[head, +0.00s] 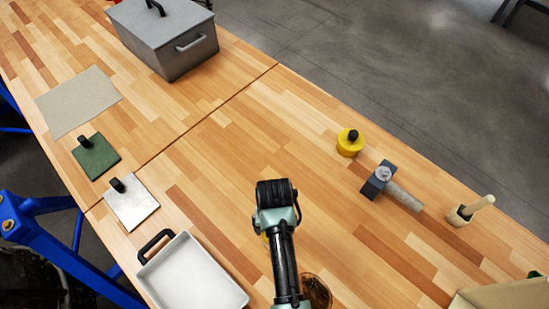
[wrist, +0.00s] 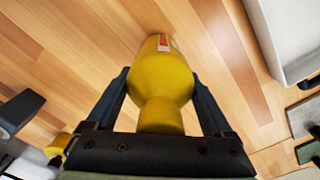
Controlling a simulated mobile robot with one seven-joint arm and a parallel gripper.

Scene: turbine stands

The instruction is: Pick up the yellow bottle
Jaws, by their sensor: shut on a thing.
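The yellow bottle (wrist: 162,80) fills the middle of the wrist view, its narrower end towards my gripper and a red and white label at its far end. My gripper (wrist: 160,88) is shut on it, with one dark finger on each side. In the head view my arm hides the fingers and nearly all of the bottle; only a sliver of yellow shows beside the wrist. I cannot tell whether the bottle touches the table.
The wooden table (head: 215,145) holds a white tray (head: 193,275) to the left of my arm and a brown glass object (head: 317,291) close to its right. A yellow pot (head: 349,145), a hammer (head: 403,194) and a grey lidded box (head: 165,45) stand farther off.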

